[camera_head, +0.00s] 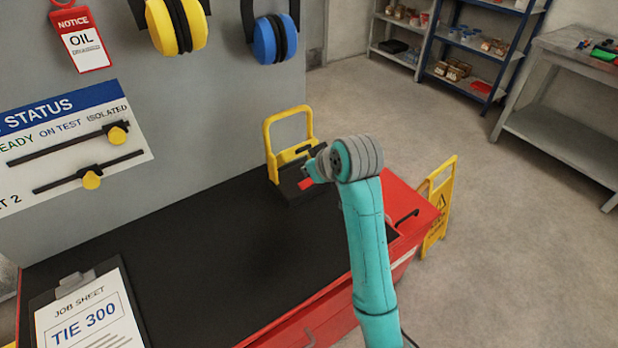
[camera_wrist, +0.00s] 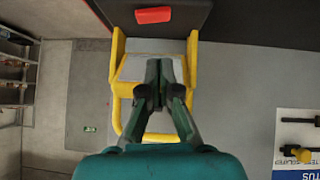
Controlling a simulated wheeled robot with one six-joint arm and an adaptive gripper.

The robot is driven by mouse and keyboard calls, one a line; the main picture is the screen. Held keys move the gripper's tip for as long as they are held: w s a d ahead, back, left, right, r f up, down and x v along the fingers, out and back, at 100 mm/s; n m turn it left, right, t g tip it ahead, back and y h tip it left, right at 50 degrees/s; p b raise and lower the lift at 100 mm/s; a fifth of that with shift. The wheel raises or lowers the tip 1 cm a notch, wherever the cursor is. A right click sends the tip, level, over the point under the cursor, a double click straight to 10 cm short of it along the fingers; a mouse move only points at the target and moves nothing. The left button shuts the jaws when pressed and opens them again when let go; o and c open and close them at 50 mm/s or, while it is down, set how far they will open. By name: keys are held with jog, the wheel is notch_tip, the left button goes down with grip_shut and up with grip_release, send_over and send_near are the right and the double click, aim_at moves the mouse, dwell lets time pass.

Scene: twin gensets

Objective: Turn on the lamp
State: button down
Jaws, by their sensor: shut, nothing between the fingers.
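The lamp (camera_head: 272,135) has a yellow tubular frame and stands at the far end of the black bench top. A red switch-like block (camera_head: 306,184) sits on a dark part at its near side. In the wrist view the lamp's yellow frame (camera_wrist: 116,78) surrounds a pale panel, and the red block (camera_wrist: 153,15) lies on a black surface at the top. My gripper (camera_wrist: 158,66) is shut and empty, its fingertips overlapping the panel in this view, below the red block. I cannot tell whether they touch it. In the head view my wrist hides the fingers and part of the lamp. I see no clear glow.
The black bench top (camera_head: 210,250) is largely clear. A job sheet clipboard (camera_head: 85,312) lies at its near left. A grey wall with a status board (camera_head: 70,145) and ear defenders (camera_head: 272,40) rises behind. A yellow floor sign (camera_head: 440,205) stands right of the red cabinet.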

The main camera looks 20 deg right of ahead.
jog(key=a+v, duration=0.1)
jog(key=v, duration=0.6)
jog(key=shift+d, duration=0.35)
jog(key=shift+s+d, duration=0.1)
